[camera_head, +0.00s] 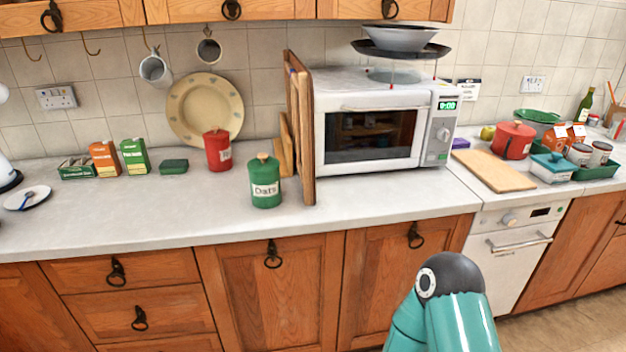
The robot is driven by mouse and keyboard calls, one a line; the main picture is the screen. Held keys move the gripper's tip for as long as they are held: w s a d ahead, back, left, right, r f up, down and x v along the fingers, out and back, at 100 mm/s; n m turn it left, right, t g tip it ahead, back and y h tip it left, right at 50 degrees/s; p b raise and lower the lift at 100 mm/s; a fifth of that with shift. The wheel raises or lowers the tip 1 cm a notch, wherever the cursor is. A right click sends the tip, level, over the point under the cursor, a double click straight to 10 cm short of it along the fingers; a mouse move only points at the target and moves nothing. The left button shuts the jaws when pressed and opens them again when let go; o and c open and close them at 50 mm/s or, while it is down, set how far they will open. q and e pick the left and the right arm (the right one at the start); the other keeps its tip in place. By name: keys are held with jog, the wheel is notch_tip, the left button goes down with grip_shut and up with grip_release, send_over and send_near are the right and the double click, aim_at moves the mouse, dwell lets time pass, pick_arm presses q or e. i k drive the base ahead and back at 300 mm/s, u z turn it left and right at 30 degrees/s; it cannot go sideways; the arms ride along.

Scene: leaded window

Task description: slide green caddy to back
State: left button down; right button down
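A green lidded caddy (265,182) with a wooden knob and a white label that seems to read "Oats" stands upright on the worktop. A teal arm link of mine with a dark rounded cap shows at the bottom right, in front of the cupboards. Neither of my grippers is in view.
The worktop (150,220) is clear in front and left of the caddy. Wooden boards (300,125) stand beside the microwave (370,130). A plate (205,105) leans on the wall. A small dark green box (173,166) and several cartons stand left. A green tray (598,172) holds jars at right.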

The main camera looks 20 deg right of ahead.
aim_at(265, 188)
jog(key=z, duration=0.25)
jog(key=i, duration=0.9)
jog(key=z, duration=0.05)
